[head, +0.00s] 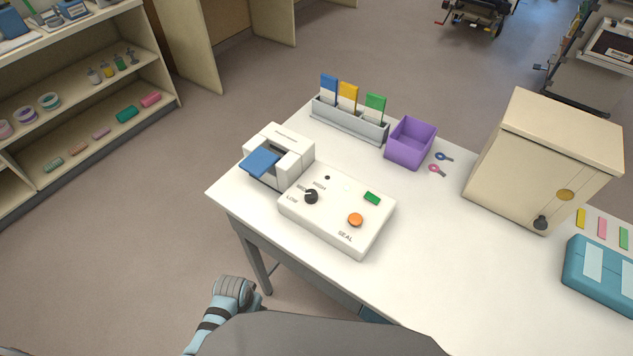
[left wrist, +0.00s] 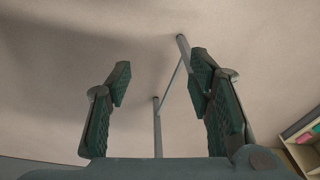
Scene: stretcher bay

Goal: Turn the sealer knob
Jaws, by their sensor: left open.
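The sealer (head: 336,211) is a white box on the white table, with a white head holding a blue flap (head: 262,162) at its back left. Its black knob (head: 311,196) sits at the left of the top face, among the labels LOW, MED and HIGH. An orange button (head: 355,219) marked SEAL and a green piece (head: 372,198) are to its right. My left gripper (left wrist: 162,85) is open and empty in the left wrist view, with floor and table legs beyond it. In the head view only part of my left arm shows, below the table's near edge. My right gripper is out of view.
On the table (head: 425,233) stand a grey card holder (head: 349,122), a purple bin (head: 410,142), a beige cabinet (head: 541,160) and a teal case (head: 603,275). Two small keys lie near the bin. Shelves (head: 88,120) stand at the left, across open floor.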

